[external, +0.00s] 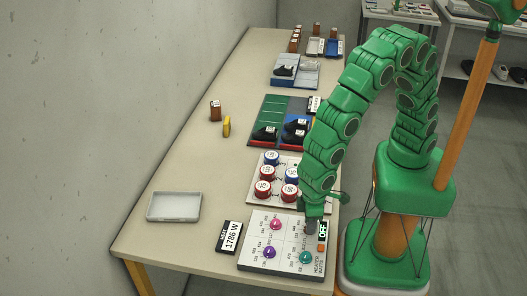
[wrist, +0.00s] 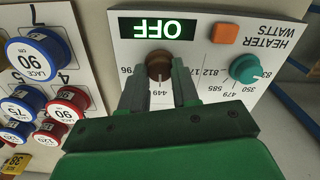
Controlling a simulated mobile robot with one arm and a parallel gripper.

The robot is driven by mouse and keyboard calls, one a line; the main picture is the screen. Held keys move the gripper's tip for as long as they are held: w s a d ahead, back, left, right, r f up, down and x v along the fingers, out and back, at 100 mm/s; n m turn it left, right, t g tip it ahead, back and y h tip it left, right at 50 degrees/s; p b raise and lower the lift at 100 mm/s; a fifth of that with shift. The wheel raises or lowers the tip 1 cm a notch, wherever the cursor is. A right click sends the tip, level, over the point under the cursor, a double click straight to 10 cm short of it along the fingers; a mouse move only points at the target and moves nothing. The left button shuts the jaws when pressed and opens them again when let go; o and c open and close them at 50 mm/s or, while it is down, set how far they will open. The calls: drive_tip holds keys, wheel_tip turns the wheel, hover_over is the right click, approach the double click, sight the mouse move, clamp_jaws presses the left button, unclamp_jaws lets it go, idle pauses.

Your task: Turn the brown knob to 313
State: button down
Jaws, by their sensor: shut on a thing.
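The brown knob (wrist: 158,66) is on the white heater panel (wrist: 205,60), below the OFF display (wrist: 157,28) in the wrist view. My gripper (wrist: 158,82) is shut on the knob, one grey finger on each side. The numbers 449 and part of 96 show by its dial; the fingers hide other marks, and I cannot read the pointer. In the external view my gripper (external: 311,225) is at the panel's upper right corner, and the knob is hidden behind it.
A teal knob (wrist: 245,69) and an orange button (wrist: 226,33) are close by. Magenta (external: 276,224) and purple (external: 268,252) knobs share the panel. A card reading 1786 W (external: 230,237) and a grey tray (external: 174,206) lie left. Lace cans (external: 263,188) stand behind.

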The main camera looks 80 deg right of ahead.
drive_tip(key=n, duration=0.4)
drive_tip(key=shift+n, duration=1.6)
drive_tip(key=c, duration=0.8)
unclamp_jaws()
drive_tip(key=shift+r, duration=0.1)
drive_tip(key=shift+r, duration=3.85)
